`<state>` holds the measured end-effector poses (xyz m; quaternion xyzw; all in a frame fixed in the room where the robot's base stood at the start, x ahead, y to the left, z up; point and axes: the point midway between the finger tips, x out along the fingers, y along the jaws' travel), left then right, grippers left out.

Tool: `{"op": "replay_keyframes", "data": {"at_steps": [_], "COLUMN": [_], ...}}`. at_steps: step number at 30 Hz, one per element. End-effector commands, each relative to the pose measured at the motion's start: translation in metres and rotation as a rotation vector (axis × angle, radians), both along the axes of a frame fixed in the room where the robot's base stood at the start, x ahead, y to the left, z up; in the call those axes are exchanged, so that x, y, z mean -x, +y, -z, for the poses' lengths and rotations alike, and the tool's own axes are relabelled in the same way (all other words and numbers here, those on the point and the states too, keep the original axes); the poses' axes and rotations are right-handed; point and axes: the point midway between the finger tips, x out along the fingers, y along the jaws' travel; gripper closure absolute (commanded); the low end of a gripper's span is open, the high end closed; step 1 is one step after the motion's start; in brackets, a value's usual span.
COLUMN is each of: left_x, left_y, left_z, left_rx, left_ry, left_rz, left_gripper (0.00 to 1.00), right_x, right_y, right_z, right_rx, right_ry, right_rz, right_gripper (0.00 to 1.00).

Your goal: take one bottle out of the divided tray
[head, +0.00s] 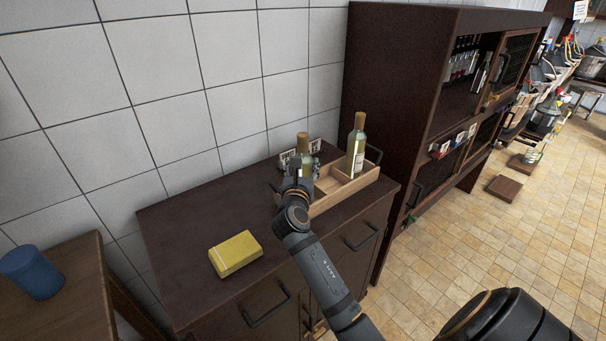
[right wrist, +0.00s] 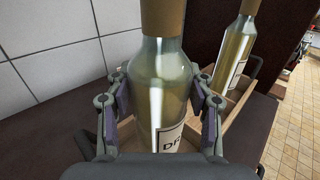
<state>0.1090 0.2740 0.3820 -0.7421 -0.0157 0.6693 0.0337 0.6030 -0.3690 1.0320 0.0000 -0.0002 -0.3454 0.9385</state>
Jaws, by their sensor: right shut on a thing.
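The divided tray (head: 364,182) is a light wooden box with compartments and dark handles, on top of a dark brown cabinet. One bottle (head: 356,148), pale with a tan top, stands in the tray toward its right end; it also shows in the right wrist view (right wrist: 237,58). A second bottle (head: 302,143) is at the left part of the tray, partly hidden by my right gripper (head: 295,178). In the right wrist view my right gripper (right wrist: 158,112) is shut around this bottle's body (right wrist: 163,85), with a finger on each side. Its base is hidden. My left gripper is not in view.
A yellow block (head: 235,253) lies on the cabinet top (head: 180,235) left of the tray. A blue cup (head: 31,272) stands on a wooden table at the far left. A tall dark shelf unit (head: 400,90) rises right behind the tray. Tiled wall is behind.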

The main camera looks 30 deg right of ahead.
Motion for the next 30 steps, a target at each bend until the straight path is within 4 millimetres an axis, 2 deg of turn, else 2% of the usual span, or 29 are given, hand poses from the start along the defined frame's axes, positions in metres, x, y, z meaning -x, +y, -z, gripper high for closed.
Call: {"op": "replay_keyframes", "data": {"at_steps": [8,14,21,25,30], "left_x": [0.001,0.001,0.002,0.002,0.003], "left_y": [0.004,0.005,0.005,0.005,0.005], "left_z": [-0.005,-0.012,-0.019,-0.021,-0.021], "left_rx": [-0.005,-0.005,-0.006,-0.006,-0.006], "left_ry": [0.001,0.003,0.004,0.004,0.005], "left_rz": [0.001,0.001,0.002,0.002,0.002], "left_gripper": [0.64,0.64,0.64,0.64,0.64], "right_x": [0.0,0.0,0.0,0.0,0.0], "right_y": [0.0,0.0,0.0,0.0,0.0], "right_z": [-0.025,-0.069,-0.135,-0.16,-0.178], "right_rx": [0.003,0.001,0.002,0.002,0.001], "right_ry": [-0.007,-0.011,-0.01,-0.007,-0.004], "right_rz": [0.0,0.0,0.0,0.0,0.0], "right_gripper": [1.0,1.0,1.0,1.0,1.0]}}
